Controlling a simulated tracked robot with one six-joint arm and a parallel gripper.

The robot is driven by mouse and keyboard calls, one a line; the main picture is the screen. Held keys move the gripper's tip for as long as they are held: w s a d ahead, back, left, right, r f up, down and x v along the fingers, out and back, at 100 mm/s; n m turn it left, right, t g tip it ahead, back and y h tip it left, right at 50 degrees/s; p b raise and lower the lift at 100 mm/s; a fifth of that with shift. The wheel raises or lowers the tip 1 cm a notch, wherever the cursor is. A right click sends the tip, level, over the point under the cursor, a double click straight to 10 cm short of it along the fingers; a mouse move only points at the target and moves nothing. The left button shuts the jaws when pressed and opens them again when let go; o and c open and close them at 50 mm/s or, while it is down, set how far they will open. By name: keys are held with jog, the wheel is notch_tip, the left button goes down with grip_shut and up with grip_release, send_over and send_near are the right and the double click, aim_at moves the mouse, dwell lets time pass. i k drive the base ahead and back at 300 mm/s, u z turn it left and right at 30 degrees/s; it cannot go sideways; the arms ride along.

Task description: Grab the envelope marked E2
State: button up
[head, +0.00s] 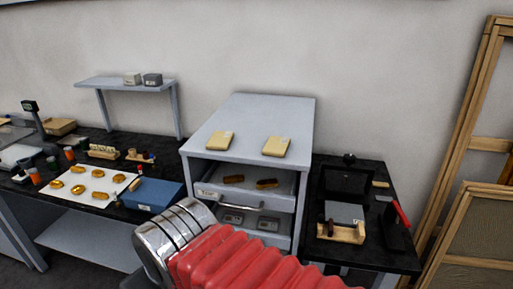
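Two cream, envelope-like packets lie flat and apart on top of the grey drawer cabinet (245,118): a left packet (220,141) and a right packet (276,146). Any marking on them is too small to read, so I cannot tell which is E2. My arm, with a red ribbed sleeve and a chrome section, crosses the bottom of the head view, in front of the cabinet. I see no gripper fingers in this view.
An open drawer (210,194) juts from the cabinet, with two brown pieces inside. At left, a black bench holds a white sheet (70,182) with several gold pieces and a blue box (152,195). A black bench (395,245) with tools and wooden frames (462,150) stand at right.

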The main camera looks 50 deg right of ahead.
aim_at(277, 146)
jog(key=u, duration=1)
jog(key=k, duration=1.65)
jog(key=z, duration=0.6)
jog(key=i, duration=0.65)
